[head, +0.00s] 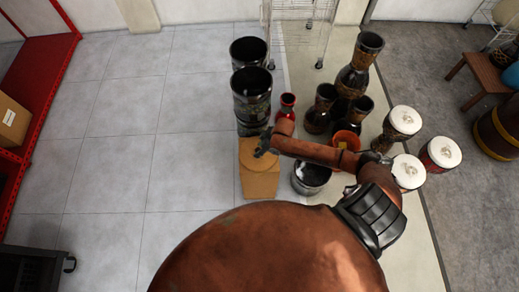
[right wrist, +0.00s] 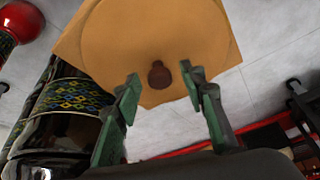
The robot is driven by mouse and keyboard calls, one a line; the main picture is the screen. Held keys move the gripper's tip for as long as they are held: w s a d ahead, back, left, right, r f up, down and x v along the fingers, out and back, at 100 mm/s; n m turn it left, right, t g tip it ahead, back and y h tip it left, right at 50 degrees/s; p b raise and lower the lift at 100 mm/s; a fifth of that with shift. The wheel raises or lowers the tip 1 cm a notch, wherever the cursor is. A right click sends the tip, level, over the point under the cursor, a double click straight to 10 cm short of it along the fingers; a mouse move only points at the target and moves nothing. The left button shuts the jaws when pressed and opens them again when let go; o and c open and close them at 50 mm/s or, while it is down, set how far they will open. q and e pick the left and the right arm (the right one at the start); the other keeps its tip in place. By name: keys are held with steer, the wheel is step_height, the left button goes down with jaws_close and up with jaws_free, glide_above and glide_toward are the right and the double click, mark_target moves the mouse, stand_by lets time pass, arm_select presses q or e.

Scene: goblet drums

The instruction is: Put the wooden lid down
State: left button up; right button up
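The wooden lid (right wrist: 160,35) is a round tan disc with a dark brown knob (right wrist: 158,75). It lies flat on top of a tan box (head: 260,185); in the head view the lid (head: 251,155) shows on the box's top face. My right gripper (head: 264,145) is over the lid's right side in the head view. In the right wrist view its two green fingers (right wrist: 162,79) are spread, with the knob between the tips and a gap on each side. It holds nothing. My left gripper is in neither view.
Tall dark drums (head: 251,95) stand just behind the box. A metal pot (head: 311,176) and an orange bowl (head: 346,139) are to its right, under my right arm. White-topped drums (head: 404,121) stand farther right. The tiled floor (head: 125,130) left of the box is clear.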

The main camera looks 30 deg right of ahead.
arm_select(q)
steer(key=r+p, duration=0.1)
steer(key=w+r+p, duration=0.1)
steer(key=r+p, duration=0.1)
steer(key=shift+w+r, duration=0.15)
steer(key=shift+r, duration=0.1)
arm_select(e)
steer(key=v, duration=1.2)
